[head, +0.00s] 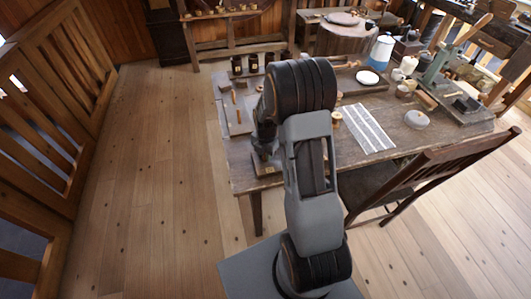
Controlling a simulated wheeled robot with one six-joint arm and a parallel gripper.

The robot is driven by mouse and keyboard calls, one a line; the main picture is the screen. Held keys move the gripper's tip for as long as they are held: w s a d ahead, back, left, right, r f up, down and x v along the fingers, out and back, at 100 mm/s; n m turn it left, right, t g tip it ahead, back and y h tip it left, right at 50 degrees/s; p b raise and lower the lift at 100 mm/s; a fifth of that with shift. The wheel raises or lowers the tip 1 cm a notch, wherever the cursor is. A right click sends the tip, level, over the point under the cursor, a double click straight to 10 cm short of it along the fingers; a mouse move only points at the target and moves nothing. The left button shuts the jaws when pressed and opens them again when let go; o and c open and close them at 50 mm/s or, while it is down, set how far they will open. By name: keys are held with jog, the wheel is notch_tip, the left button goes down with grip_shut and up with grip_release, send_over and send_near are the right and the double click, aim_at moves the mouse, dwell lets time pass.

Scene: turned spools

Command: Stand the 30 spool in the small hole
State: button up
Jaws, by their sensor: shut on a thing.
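My gripper (263,149) is small and dark in the head view, pointing down over the table's near left corner. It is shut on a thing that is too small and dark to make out. Just below it lies a dark wooden block (268,168) with a pale yellow mark at its front. I cannot tell whether the held thing touches this block, and no hole shows clearly. A small tan turned piece (336,118), possibly a spool, stands right of my arm. No number can be read on it.
The wooden table (400,137) carries a board with small sticks (238,116), dark jars (238,66), a striped cloth (368,127), a white plate (367,77) and a grey lidded bowl (416,119). A chair (440,165) stands at the front right. The floor at left is clear.

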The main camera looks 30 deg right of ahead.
jog(key=o, duration=1.5)
jog(key=shift+o, duration=0.2)
jog(key=shift+r+p, duration=3.55)
jog(key=shift+r, duration=1.5)
